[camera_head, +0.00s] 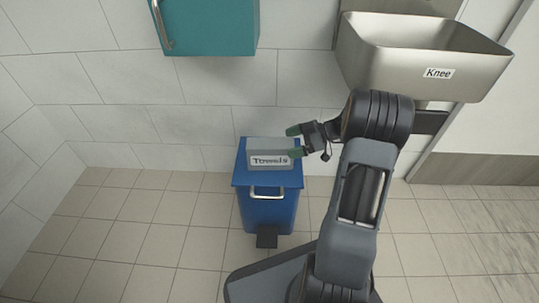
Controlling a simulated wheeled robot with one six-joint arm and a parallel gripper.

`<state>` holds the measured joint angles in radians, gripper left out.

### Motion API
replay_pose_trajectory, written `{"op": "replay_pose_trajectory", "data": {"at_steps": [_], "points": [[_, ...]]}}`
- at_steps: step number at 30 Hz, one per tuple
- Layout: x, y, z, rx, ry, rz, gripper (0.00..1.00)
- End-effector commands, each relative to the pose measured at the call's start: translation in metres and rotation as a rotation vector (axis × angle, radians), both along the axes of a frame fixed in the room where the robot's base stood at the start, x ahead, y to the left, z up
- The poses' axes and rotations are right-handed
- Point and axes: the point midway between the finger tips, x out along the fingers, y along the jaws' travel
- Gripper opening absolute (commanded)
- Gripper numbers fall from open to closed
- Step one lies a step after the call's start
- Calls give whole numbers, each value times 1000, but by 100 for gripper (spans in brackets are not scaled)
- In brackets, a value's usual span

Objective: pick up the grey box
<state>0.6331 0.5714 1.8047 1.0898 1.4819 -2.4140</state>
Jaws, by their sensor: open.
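The grey box (262,159), with a white label reading "Towels", sits on top of a blue bin (270,208) against the tiled wall. My gripper (293,142) is open at the right end of the box. One finger shows at the box's upper right and the other at its lower right, by the label's edge. I cannot tell whether either finger touches the box. The right end of the box is partly hidden by the gripper.
A steel sink (420,62) labelled "Knee" hangs on the wall at the upper right, close behind my arm. A teal cabinet (210,25) is mounted on the wall above the bin. The bin has a dark pedal (267,240) at its foot. The tiled floor to the left is clear.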

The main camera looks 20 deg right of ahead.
Motion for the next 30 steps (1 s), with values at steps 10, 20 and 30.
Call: {"op": "replay_pose_trajectory", "data": {"at_steps": [10, 20, 30], "points": [[10, 29, -13, 1, 0, 2, 94], [10, 29, -13, 1, -1, 1, 83], [10, 29, -13, 1, -1, 1, 51]]}}
